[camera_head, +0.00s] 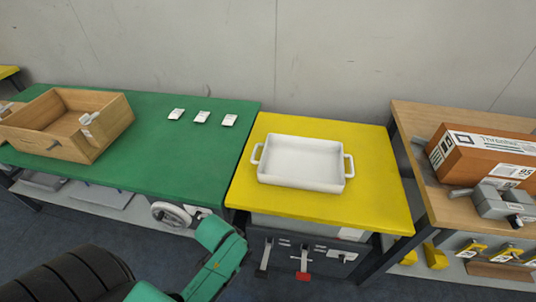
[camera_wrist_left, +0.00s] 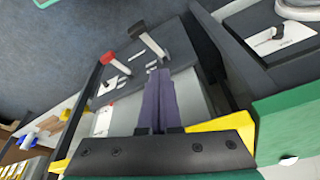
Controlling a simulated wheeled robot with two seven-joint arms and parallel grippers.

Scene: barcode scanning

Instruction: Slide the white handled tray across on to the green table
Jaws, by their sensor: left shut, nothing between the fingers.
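The white handled tray (camera_head: 301,182) sits flat on the yellow table (camera_head: 320,208) in the head view, a little left of its middle. It looks empty, with one handle on its left end and one on its right. The green table (camera_head: 160,140) stands to the left, beside the yellow one. My left gripper (camera_wrist_left: 159,72) shows in the left wrist view with its two dark fingers together, shut and empty, over the front of the stand under the yellow table. The tray is not in that view. My right gripper is in neither view.
A wooden box (camera_head: 108,134) stands at the green table's left. Several small white cards, one a middle card (camera_head: 201,117), lie near its back edge. The green table's right part is clear. A wooden table (camera_head: 440,195) with an orange carton (camera_head: 485,160) stands right.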

